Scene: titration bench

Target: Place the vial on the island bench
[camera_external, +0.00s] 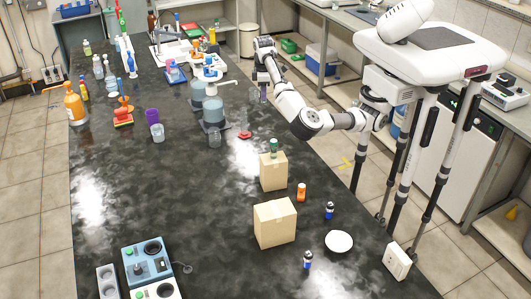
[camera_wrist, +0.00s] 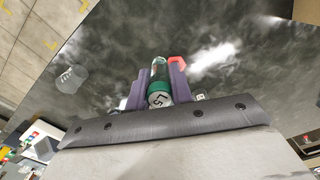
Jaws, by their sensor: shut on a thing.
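In the wrist view a clear vial (camera_wrist: 158,72) with a green cap marked with letters stands between the purple-grey fingers of my gripper (camera_wrist: 157,88), which is shut on it. In the external view my gripper (camera_external: 262,92) is over the right side of the dark island bench (camera_external: 190,210), beyond the cardboard boxes. The held vial is too small to make out there. The gap between the vial and the bench top cannot be told.
Two cardboard boxes (camera_external: 275,223) stand nearer the camera, the farther bearing a green-capped bottle (camera_external: 273,147). Blue-liquid vessels (camera_external: 213,110) stand farther left. The bench's middle front is clear.

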